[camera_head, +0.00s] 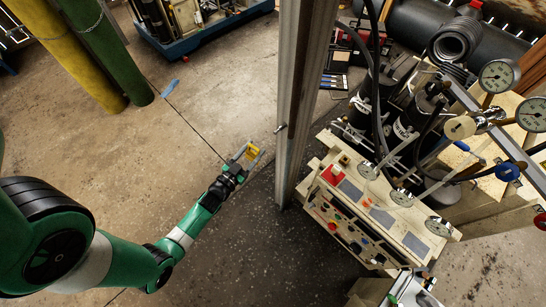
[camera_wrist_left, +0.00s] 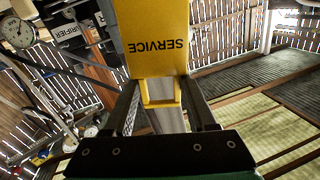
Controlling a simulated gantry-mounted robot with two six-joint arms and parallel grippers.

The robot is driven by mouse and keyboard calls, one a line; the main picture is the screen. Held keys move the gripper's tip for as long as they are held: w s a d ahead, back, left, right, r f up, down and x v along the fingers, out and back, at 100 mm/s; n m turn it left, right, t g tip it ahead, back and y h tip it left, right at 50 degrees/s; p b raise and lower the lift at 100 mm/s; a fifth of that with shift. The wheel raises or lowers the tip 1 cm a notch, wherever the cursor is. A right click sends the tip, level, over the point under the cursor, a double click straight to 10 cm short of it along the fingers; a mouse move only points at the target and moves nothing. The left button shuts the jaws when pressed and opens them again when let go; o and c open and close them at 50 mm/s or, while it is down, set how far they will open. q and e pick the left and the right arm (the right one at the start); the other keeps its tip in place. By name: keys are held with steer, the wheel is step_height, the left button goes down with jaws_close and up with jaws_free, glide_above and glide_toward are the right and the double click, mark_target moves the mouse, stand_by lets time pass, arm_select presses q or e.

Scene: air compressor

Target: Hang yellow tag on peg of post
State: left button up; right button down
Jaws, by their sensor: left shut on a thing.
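The yellow tag (camera_head: 253,151) is held at the tip of my left gripper (camera_head: 243,158), clear of the floor. In the left wrist view the tag (camera_wrist_left: 152,38) shows the word SERVICE upside down, and its narrow looped end sits between the two fingers (camera_wrist_left: 162,103). My left gripper is shut on it. The grey metal post (camera_head: 298,85) stands to the right of the tag. Its short peg (camera_head: 281,128) sticks out on the left side, above and right of the tag in the head view. Tag and peg look apart. My right gripper is not recognisable in either view.
The compressor control panel (camera_head: 358,210), with buttons and gauges, stands right of the post. Black hoses and cylinders (camera_head: 408,118) are behind it. Yellow and green columns (camera_head: 105,58) stand at the upper left. The floor (camera_head: 200,115) left of the post is mostly clear.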

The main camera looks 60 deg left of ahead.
mark_target(276, 133)
arm_select(q)
steer(key=shift+s+a+f, duration=0.15)
steer(key=shift+a, duration=0.1)
steer(key=shift+w+d+f+b+x, duration=0.1)
steer(key=shift+w+d+b+x, duration=0.15)
steer(key=shift+b+x, duration=1.2)
steer(key=shift+w+d+f+b+x, duration=0.1)
steer(key=shift+d+b+x, duration=0.55)
steer(key=shift+x, duration=1.45)
steer(key=shift+w+d+f+b+x, duration=0.1)
steer(key=shift+w+b+x, duration=0.1)
steer(key=shift+b+x, duration=1.4)
steer(key=shift+w+a+r, duration=0.1)
steer(key=shift+w+a, duration=0.2)
steer(key=shift+w, duration=0.35)
steer(key=shift+f+b, duration=0.5)
steer(key=shift+b, duration=0.05)
